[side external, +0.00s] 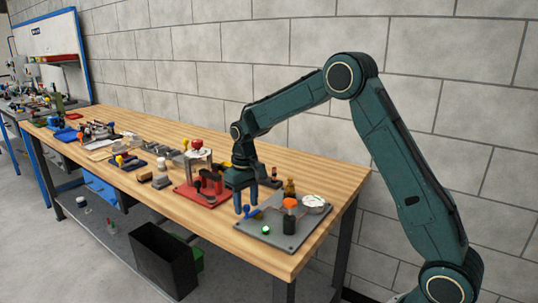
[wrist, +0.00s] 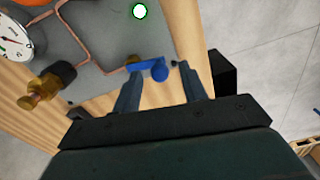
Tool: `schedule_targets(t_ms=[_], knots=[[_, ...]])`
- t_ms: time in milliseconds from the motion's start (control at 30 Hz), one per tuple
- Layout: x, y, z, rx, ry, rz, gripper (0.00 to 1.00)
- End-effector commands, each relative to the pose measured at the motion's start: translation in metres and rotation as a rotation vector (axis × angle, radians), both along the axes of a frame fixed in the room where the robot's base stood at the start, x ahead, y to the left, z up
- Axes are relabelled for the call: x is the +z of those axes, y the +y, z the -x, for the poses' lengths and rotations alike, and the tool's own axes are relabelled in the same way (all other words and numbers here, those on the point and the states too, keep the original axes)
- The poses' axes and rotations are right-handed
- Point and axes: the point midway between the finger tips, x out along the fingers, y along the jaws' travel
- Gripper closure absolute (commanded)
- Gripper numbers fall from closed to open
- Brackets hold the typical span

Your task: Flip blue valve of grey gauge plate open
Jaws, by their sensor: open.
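The grey gauge plate (side external: 285,240) lies near the front right end of the wooden bench. It carries a round white gauge (side external: 314,203), an orange-topped part (side external: 290,204), a brass fitting (side external: 289,186) and a green button (side external: 266,230). The blue valve (side external: 254,212) sits at the plate's left side; in the wrist view the blue valve handle (wrist: 158,70) shows near the plate's edge. My gripper (side external: 246,207) points down over it and is open. In the wrist view my gripper (wrist: 160,72) has a fingertip on either side of the handle; contact cannot be told.
A red plate with fixtures (side external: 202,193) stands just left of my gripper. Several tools and parts lie further left on the bench (side external: 315,186). In the wrist view the brass fitting (wrist: 47,87) and gauge (wrist: 14,42) are at left. A black bin (side external: 160,260) stands below.

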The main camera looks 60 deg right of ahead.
Motion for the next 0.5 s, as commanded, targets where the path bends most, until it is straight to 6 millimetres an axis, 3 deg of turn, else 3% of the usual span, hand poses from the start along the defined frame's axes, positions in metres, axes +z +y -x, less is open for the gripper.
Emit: schedule_targets(t_ms=[300, 500], knots=[[-0.002, 0.0, 0.0001, 0.0, 0.0, 0.0, 0.57], [-0.0019, 0.0, 0.0001, 0.0, 0.0, 0.0, 0.97]])
